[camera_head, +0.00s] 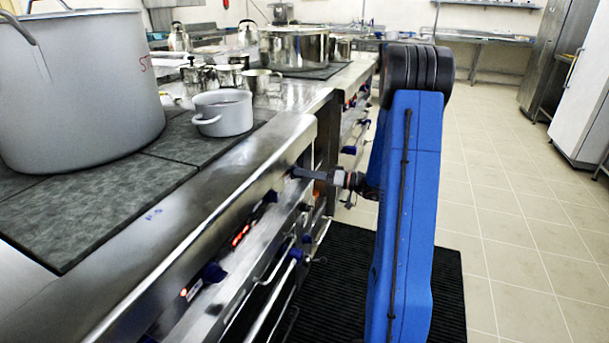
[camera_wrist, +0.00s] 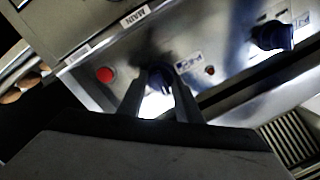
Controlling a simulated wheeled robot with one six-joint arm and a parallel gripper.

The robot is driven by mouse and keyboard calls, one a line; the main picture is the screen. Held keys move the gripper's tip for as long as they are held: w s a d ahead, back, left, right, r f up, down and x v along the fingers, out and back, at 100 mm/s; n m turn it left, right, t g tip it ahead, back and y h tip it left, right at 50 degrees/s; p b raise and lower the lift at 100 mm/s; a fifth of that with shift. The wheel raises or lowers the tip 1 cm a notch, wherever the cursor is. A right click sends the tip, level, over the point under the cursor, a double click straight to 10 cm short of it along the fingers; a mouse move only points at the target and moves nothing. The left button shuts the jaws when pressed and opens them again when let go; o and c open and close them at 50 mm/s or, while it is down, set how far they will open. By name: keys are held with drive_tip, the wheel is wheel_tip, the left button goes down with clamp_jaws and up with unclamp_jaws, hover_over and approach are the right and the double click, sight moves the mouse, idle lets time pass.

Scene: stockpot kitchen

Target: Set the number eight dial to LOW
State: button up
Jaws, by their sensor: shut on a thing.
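My gripper (camera_wrist: 160,90) is at the stove's front panel in the wrist view, its two dark fingers shut on a dark blue dial (camera_wrist: 158,77). I cannot read a number or a setting on this dial; a small label beside it is too small to read. In the head view my gripper (camera_head: 300,173) reaches the metal panel from the right, past my blue arm. The held dial is hidden there by the fingers.
Another blue dial (camera_wrist: 272,36) and a red button (camera_wrist: 106,74) sit on the panel. Oven handles (camera_head: 273,262) stick out below the panel. A large stockpot (camera_head: 75,95) and a small pot (camera_head: 222,112) stand on the cooktop. Open tiled floor (camera_head: 510,230) lies to the right.

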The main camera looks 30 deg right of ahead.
drive_tip(key=m+t, duration=0.1)
drive_tip(key=m, duration=1)
drive_tip(key=m+t+h, duration=0.1)
drive_tip(key=m, duration=1)
drive_tip(key=shift+s+a+f, duration=0.1)
drive_tip(key=shift+f, duration=0.1)
drive_tip(key=shift+m, duration=0.4)
drive_tip(key=o, duration=1)
drive_tip(key=shift+o, duration=0.2)
drive_tip(key=shift+s, duration=0.1)
drive_tip(key=v, duration=1.7)
drive_tip(key=shift+s, duration=0.1)
